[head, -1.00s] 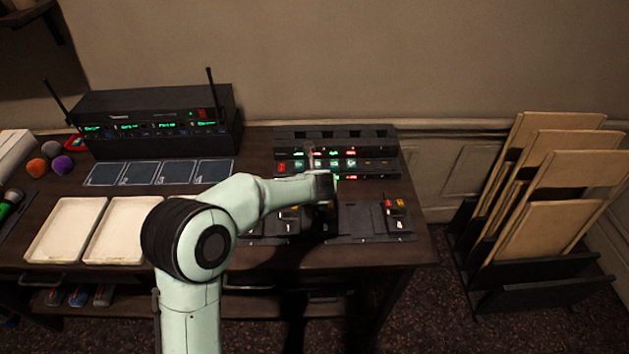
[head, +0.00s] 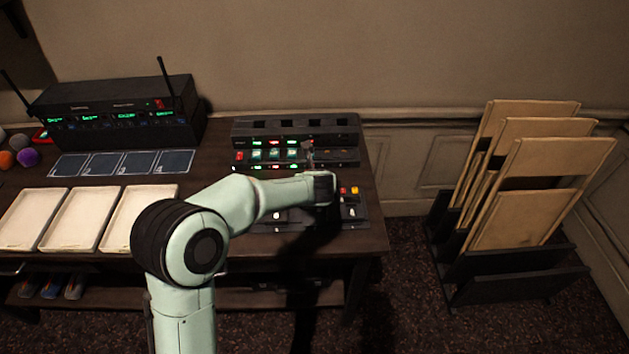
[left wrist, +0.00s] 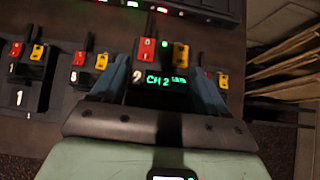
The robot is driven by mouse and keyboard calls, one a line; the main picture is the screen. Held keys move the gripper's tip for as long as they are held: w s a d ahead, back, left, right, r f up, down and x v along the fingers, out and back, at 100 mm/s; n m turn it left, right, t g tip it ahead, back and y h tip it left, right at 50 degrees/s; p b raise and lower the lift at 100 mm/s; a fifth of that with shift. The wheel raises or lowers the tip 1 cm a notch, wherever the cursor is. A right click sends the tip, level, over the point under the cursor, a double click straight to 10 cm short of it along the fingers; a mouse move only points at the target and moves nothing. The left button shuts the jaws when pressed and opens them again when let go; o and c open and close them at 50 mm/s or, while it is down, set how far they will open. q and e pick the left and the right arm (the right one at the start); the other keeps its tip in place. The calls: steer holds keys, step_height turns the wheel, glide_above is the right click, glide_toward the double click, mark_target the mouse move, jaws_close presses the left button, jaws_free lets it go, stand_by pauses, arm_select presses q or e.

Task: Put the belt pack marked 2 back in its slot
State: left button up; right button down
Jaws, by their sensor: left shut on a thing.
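The belt pack marked 2 (left wrist: 165,83) shows in the left wrist view, with a lit "CH 2" display and red and yellow parts on top. My left gripper (left wrist: 164,74) is shut on it, with one blue finger on each side. In the head view my left gripper (head: 320,187) is at the right part of the desk, and my own arm hides most of it and the pack. A belt pack marked 1 (left wrist: 33,75) and another pack (left wrist: 86,75) stand at the left in the wrist view. Which slot is empty cannot be told.
A dark rack with lit red and green buttons (head: 270,155) stands behind the packs. A pack with red and yellow tops (head: 351,205) stands close right of my gripper. White trays (head: 75,218) lie at left. A board stand (head: 510,262) is off the desk at right.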

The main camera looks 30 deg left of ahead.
arm_select(q)
steer(key=shift+a+f+b, duration=0.1)
steer(key=shift+f+b, duration=0.95)
steer(key=shift+f, duration=0.15)
step_height(320, 180, down, 2)
steer(key=shift+f+b, duration=0.25)
steer(key=shift+b, duration=0.9)
steer(key=shift+f+b, duration=0.75)
steer(key=shift+f, duration=0.1)
steer(key=shift+f+b, duration=0.3)
steer(key=shift+f, duration=0.15)
steer(key=o, duration=1.1)
